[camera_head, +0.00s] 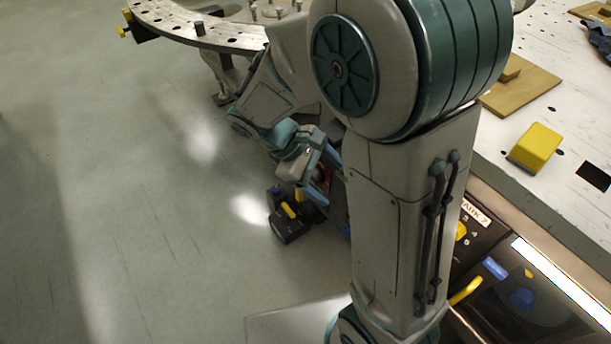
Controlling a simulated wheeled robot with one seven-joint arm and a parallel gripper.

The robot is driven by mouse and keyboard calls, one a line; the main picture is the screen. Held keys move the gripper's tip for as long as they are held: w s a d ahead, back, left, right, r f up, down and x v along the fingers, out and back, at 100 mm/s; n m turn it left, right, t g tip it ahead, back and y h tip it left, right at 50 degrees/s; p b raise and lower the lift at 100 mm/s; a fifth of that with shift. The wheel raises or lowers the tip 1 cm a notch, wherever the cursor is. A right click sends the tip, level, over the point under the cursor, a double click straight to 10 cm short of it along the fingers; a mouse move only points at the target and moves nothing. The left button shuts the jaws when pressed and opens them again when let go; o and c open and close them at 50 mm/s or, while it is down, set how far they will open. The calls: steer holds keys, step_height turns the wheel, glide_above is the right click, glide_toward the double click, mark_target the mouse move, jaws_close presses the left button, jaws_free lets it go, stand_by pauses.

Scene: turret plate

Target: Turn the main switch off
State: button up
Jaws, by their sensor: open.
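My arm crosses the middle of the view and folds down to the left. My gripper (322,178) is at its lower end, partly hidden by my upright arm link; its jaws are apart, and I see nothing clearly held. A dark control panel (487,238) is on the front of the bench at the right, with a white label, yellow marks, a blue handle (495,268) and a yellow handle (466,291). My arm covers its left part. I cannot tell which part is the main switch or its position.
A dark box-like thing (291,222) with yellow and blue parts shows below my gripper. A curved perforated plate (180,22) stands at the top left. The bench top (530,95) carries a yellow block (536,147) and wooden boards (522,85). The floor at the left is clear.

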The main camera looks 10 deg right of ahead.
steer(key=w+a+f+n+t+h+b, duration=0.1)
steer(key=w+a+f+n+h+b, duration=0.15)
steer(key=f, duration=0.25)
steer(key=w+a+f+n+t+h+b, duration=0.1)
steer(key=w+a+f+n+h+b, duration=0.1)
steer(key=w+f+n+h+b, duration=0.3)
steer(key=n+t+h+b, duration=0.2)
steer(key=n+t, duration=0.5)
glide_toward(314, 176)
steer(key=a+f, duration=0.3)
steer(key=a, duration=0.2)
steer(key=b+x, duration=0.1)
steer(key=x, duration=1.2)
steer(key=shift+d, duration=0.45)
steer(key=shift+r, duration=0.1)
steer(key=c, duration=1)
